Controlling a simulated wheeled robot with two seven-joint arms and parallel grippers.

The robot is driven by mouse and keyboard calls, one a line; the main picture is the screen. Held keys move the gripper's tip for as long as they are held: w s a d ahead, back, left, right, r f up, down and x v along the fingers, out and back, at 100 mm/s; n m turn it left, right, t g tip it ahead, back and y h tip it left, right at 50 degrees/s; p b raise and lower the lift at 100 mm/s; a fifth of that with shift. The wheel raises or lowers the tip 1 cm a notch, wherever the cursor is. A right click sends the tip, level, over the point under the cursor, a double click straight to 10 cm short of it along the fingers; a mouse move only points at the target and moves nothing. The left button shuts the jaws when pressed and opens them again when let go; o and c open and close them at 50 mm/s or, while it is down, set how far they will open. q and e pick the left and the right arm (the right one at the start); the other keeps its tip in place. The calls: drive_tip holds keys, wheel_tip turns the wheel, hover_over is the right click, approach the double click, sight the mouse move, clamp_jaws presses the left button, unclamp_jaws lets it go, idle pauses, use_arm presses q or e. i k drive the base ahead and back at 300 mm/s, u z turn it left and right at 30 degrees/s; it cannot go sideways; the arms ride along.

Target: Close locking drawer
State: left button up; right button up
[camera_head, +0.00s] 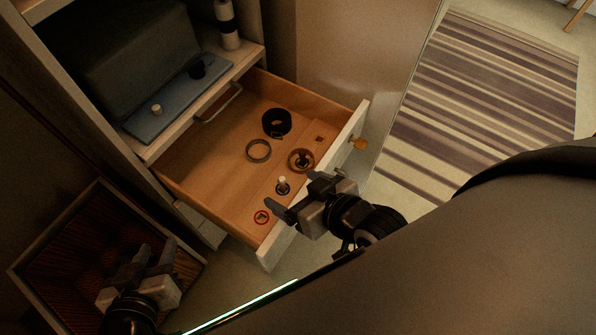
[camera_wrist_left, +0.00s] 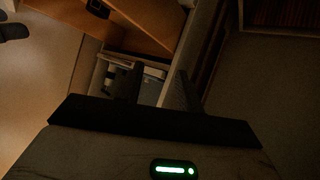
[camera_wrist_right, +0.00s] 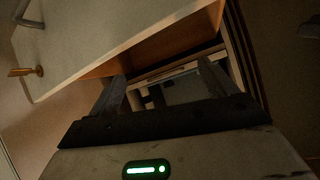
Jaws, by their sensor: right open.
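The drawer (camera_head: 215,160) is pulled out of the cabinet, with a bare wooden inside and a pale front panel (camera_head: 345,150). My left gripper (camera_head: 146,262) is open and empty, low at the left, over a striped open box. The drawer's wood also shows in the left wrist view (camera_wrist_left: 150,22).
The drawer holds a dark rolled belt (camera_head: 277,122), a tan ring-shaped roll (camera_head: 258,151) and several small items. A dark case (camera_head: 130,60) stands on the shelf above. The striped-lined box (camera_head: 45,250) is on the floor at left. A striped rug (camera_head: 490,100) lies at right.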

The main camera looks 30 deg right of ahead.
sight(207, 168)
drive_tip(key=z, duration=0.45)
drive_tip(key=k, duration=0.5)
drive_tip(key=z, duration=2.15)
drive_tip(key=i, duration=0.9)
drive_tip(key=u, duration=2.4)
